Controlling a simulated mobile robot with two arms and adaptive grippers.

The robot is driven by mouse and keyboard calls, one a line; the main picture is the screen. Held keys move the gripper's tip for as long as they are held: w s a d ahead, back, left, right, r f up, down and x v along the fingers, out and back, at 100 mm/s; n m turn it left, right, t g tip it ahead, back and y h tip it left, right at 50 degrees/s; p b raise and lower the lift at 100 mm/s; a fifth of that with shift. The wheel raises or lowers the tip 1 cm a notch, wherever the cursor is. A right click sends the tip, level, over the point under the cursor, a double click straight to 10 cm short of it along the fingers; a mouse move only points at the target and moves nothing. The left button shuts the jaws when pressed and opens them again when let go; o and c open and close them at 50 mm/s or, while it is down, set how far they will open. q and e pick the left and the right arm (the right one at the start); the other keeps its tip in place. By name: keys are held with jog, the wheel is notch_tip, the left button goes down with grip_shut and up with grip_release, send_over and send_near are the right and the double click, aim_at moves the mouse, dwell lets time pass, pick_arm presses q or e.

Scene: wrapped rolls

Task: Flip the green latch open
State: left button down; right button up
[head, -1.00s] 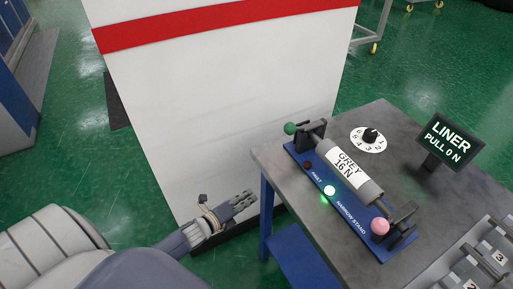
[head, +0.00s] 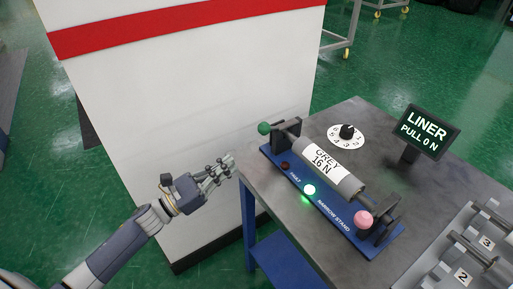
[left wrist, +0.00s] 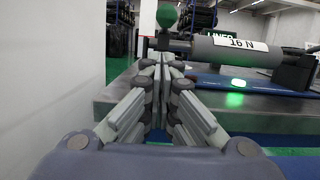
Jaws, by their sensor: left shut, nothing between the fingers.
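The green latch (head: 264,128) is a green ball knob at the far left end of the blue narrow stand (head: 382,240), by a dark upright bracket. It also shows in the left wrist view (left wrist: 167,17), above and beyond my fingertips. My left gripper (head: 229,161) is shut and empty, just off the table's left edge, apart from the knob. In the left wrist view its fingers (left wrist: 157,58) meet at the tips and point toward the knob. A grey roll (head: 345,181) labelled "GREY 16 N" lies across the stand. My right gripper is not in view.
A pink ball knob (head: 363,218) sits at the stand's near end. A green light (head: 309,190) glows on the stand; the fault light (head: 285,165) is dark. A dial (head: 347,132) and a "LINER PULL 0 N" display (head: 428,130) stand behind. A white cabinet (head: 170,120) is at left.

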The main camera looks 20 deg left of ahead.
pick_arm(q)
jog(key=shift+s+d+r, duration=0.1)
jog(key=shift+r, duration=0.1)
jog(key=p+x, duration=0.2)
jog(key=x, duration=0.7)
jog(key=shift+r, duration=0.1)
jog(key=shift+w+d+p, duration=0.35)
jog(key=shift+w, duration=0.05)
